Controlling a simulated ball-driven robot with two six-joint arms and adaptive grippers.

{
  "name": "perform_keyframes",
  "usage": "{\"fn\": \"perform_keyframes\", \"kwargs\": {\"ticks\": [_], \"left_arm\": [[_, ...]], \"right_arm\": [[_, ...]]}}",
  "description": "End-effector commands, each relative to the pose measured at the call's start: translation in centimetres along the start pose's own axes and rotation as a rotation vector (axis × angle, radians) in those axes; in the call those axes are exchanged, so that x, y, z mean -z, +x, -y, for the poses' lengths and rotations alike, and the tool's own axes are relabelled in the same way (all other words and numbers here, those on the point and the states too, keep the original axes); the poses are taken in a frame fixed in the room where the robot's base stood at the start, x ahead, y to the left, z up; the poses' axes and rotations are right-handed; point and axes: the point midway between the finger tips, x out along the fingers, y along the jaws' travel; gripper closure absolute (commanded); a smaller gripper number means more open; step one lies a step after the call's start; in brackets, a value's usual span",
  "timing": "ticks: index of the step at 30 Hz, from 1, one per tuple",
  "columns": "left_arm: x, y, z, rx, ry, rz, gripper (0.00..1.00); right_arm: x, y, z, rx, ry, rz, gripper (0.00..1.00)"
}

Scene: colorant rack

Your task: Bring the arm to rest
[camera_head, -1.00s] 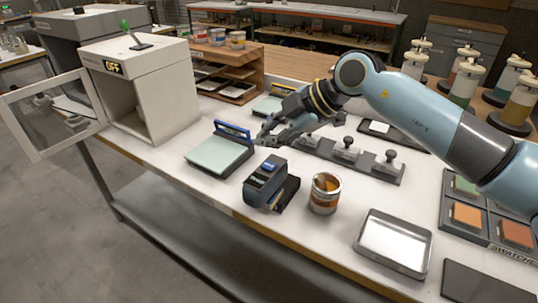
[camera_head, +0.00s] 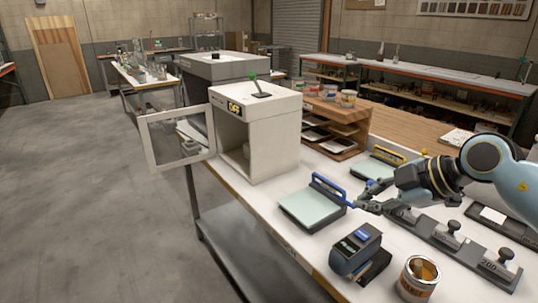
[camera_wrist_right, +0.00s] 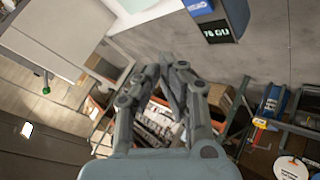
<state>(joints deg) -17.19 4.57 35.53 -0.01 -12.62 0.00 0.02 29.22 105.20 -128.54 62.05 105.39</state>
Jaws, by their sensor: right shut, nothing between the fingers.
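My right gripper (camera_head: 358,205) is at the right of the camera_head view, above the white bench top (camera_head: 262,205). Its fingers are shut with nothing between them. It appears just right of the blue handle (camera_head: 328,188) of a pale green panel (camera_head: 311,208); I cannot tell whether they touch. My right arm (camera_head: 500,172) comes in from the right edge. My left gripper is in neither view now.
A white booth (camera_head: 270,137) with its framed door (camera_head: 175,142) swung open stands left of the gripper. A dark meter (camera_head: 354,250) and an open can (camera_head: 417,278) stand in front. A weight rack (camera_head: 455,250) lies below the arm. Grey floor (camera_head: 90,220) is clear at left.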

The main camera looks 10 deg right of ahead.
Motion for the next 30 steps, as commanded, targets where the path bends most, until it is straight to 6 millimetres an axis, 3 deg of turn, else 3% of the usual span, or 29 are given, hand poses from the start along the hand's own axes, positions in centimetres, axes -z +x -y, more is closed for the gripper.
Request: {"fn": "perform_keyframes", "kwargs": {"ticks": [2, 5, 8, 10, 13, 15, 17, 20, 23, 26, 30], "left_arm": [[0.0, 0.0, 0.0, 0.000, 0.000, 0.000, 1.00], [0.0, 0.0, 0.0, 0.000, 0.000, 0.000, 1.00], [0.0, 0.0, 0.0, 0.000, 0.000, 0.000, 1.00], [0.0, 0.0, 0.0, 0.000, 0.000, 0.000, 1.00], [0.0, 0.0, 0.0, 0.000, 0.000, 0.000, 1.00], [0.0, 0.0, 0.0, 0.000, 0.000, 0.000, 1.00], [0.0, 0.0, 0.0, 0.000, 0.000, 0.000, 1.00], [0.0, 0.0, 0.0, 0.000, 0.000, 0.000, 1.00], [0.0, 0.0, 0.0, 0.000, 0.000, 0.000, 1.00], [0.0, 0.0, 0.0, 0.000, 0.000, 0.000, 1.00], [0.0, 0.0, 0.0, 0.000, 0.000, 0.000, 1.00]], "right_arm": [[1.1, 0.0, -0.1, -0.026, -0.008, -0.044, 1.00], [5.1, -0.5, -1.0, -0.137, -0.030, -0.196, 1.00], [10.5, -3.0, -3.1, -0.368, -0.020, -0.407, 1.00], [12.9, -6.2, -5.2, -0.579, 0.041, -0.516, 1.00], [12.6, -11.0, -7.7, -0.870, 0.205, -0.546, 1.00], [10.1, -13.5, -8.4, -1.031, 0.365, -0.480, 1.00], [7.1, -14.8, -7.9, -1.121, 0.518, -0.373, 1.00], [1.7, -15.1, -4.3, -1.146, 0.778, -0.118, 1.00], [-1.9, -13.8, 1.7, -1.013, 0.983, 0.152, 1.00], [-3.0, -12.6, 7.6, -0.820, 1.095, 0.344, 1.00], [-2.4, -11.8, 14.6, -0.548, 1.161, 0.510, 1.00]]}}
